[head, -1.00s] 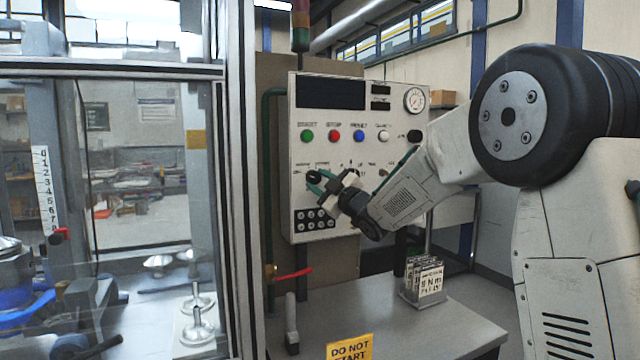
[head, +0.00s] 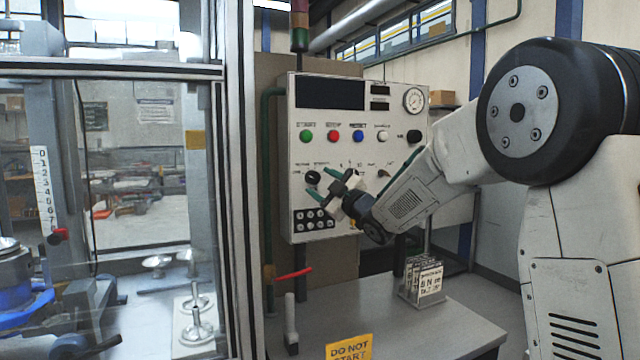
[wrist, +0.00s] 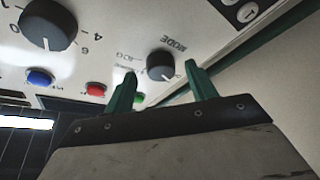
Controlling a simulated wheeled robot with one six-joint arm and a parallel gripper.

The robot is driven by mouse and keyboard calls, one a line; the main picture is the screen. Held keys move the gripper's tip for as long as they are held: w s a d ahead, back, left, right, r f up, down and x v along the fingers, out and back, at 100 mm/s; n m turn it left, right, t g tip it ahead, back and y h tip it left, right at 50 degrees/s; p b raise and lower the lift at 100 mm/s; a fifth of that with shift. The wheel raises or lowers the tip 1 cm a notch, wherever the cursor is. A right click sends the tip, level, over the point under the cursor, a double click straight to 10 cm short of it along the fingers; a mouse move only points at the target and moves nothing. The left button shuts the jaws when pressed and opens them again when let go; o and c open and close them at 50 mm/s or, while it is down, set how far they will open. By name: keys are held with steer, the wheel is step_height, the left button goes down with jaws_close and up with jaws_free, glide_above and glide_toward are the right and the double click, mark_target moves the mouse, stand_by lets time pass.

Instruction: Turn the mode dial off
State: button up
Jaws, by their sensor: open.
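The mode dial (wrist: 161,66) is a dark round knob on the white control panel, with the word MODE printed beside it in the wrist view. A pale mark shows near its lower right edge, but I cannot read which setting it points to. In the head view the dial (head: 313,177) sits at the panel's lower left. My gripper (head: 319,180) is open, its green fingers spread just in front and to the right of the dial. In the wrist view my gripper's fingertips (wrist: 160,72) flank the dial, apparently apart from it, with nothing held.
A larger numbered knob (wrist: 48,24) and a blue button (wrist: 40,77) are on the same panel. Small black buttons (head: 315,219) lie below the dial. A red-handled lever (head: 293,273) and a card holder (head: 421,279) are below, by the grey table (head: 400,325).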

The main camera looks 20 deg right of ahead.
steer(key=v, duration=0.6)
steer(key=shift+s, duration=0.2)
steer(key=d+f+m+g+h, duration=0.3)
steer(key=d+f+m+h, duration=0.35)
steer(key=f, duration=0.35)
steer(key=s+d+f+m+g+h, duration=0.2)
steer(key=s+f+m+g+h, duration=0.3)
steer(key=s, duration=0.5)
steer(key=s+a+m+g+y, duration=0.1)
steer(key=s+a+g, duration=0.2)
steer(key=s, duration=0.9)
steer(key=s+a+f+m+g+y, duration=0.1)
steer(key=s+a+g, duration=0.2)
steer(key=s, duration=0.9)
steer(key=s+a+m+g+y, duration=0.1)
steer(key=s+a+g, duration=0.2)
steer(key=s, duration=0.8)
steer(key=shift+s+a+f+g, duration=0.25)
steer(key=shift+s+f+g, duration=0.15)
steer(key=shift+g, duration=0.1)
